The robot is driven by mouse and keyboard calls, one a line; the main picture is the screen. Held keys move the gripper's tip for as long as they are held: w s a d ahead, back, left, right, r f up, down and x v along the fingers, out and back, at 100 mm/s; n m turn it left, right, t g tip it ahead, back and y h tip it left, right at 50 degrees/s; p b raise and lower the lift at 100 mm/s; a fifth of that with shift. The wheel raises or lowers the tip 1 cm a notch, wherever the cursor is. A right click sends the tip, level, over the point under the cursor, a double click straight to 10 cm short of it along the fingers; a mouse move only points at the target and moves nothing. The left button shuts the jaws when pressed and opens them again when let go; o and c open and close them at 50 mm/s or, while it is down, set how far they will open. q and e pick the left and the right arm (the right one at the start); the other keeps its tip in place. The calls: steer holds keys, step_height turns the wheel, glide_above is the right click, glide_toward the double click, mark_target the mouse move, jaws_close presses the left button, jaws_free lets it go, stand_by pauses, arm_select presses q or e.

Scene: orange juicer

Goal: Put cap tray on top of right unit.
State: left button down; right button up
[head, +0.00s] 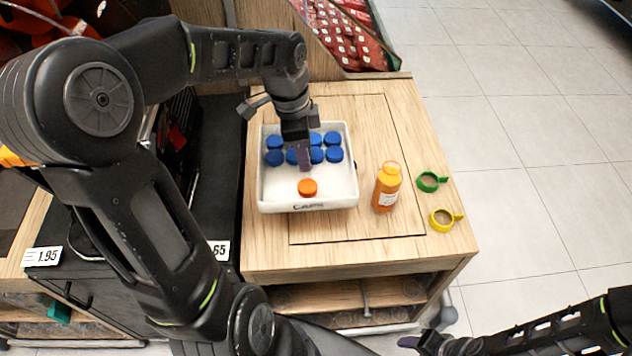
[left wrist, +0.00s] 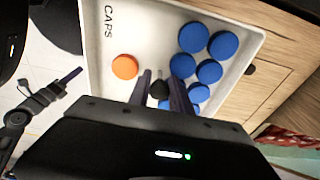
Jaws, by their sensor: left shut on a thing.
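The white cap tray (head: 335,197), marked CAPS, is on or just above the wooden top of the right unit (head: 270,245), towards its left side; I cannot tell if it touches. It holds several blue caps (head: 333,155) and one orange cap (head: 307,187). My left gripper (head: 304,165) reaches down into the tray's middle. In the left wrist view its fingers (left wrist: 160,88) close around a small dark knob-like part, apparently the tray's handle. My right gripper (head: 425,343) is low at the bottom right, away from the tray; its jaw gap is unclear.
An orange bottle (head: 387,187) stands just right of the tray. A green ring (head: 431,182) and a yellow ring (head: 444,219) with handles lie near the right edge. The front of the wooden top is clear. Red packages (head: 345,40) are behind.

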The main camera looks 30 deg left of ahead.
arm_select(q)
steer(key=shift+s+r, duration=0.1)
steer(key=shift+s, duration=0.1)
steer(key=shift+w+f, duration=0.1)
steer(key=shift+f, duration=3.05)
steer(key=shift+f+b, duration=0.3)
steer(key=shift+f, duration=1.6)
steer(key=c, duration=1.2)
jaws_free()
steer(key=shift+r, duration=0.1)
